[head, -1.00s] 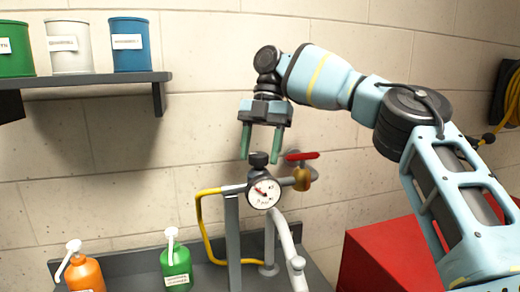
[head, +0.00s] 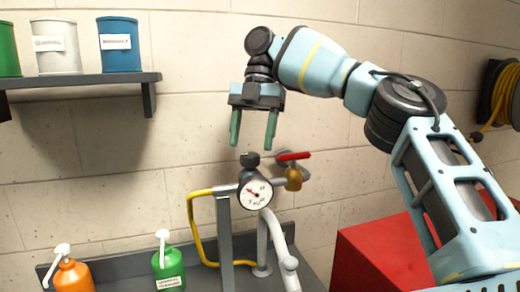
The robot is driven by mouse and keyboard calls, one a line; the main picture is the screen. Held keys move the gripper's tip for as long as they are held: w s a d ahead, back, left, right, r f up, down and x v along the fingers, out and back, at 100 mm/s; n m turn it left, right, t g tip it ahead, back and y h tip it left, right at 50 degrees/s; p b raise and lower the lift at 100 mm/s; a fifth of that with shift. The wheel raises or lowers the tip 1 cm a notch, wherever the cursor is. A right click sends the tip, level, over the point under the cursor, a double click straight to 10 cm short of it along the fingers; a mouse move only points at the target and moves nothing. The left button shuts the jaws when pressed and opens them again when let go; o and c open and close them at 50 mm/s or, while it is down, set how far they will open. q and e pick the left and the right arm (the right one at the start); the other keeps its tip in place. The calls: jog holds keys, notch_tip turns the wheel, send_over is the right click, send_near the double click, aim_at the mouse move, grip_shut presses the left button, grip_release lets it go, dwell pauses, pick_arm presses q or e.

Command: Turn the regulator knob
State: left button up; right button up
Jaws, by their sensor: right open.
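The regulator knob (head: 250,160) is a small black cap on top of the regulator, above the round white pressure gauge (head: 255,193). My right gripper (head: 253,144) is open and points down, with its two green fingers apart. Its fingertips are just above the knob in the picture, one to each side, and the wall shows between them. I see no contact with the knob. My left gripper is not in view.
A red-handled valve (head: 293,168) sits right of the gauge. A yellow hose (head: 195,225) loops at its left. An orange bottle (head: 73,275) and a green bottle (head: 169,265) stand on the bench. A red cabinet (head: 375,255) is at right.

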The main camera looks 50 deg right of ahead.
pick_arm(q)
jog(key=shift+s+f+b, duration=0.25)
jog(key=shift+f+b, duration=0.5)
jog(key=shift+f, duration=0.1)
pick_arm(e)
jog(key=s+a+r, duration=0.1)
jog(key=s+a, duration=0.8)
jog(key=s, duration=0.2)
jog(key=shift+a+r, duration=0.15)
jog(key=shift+a, duration=0.05)
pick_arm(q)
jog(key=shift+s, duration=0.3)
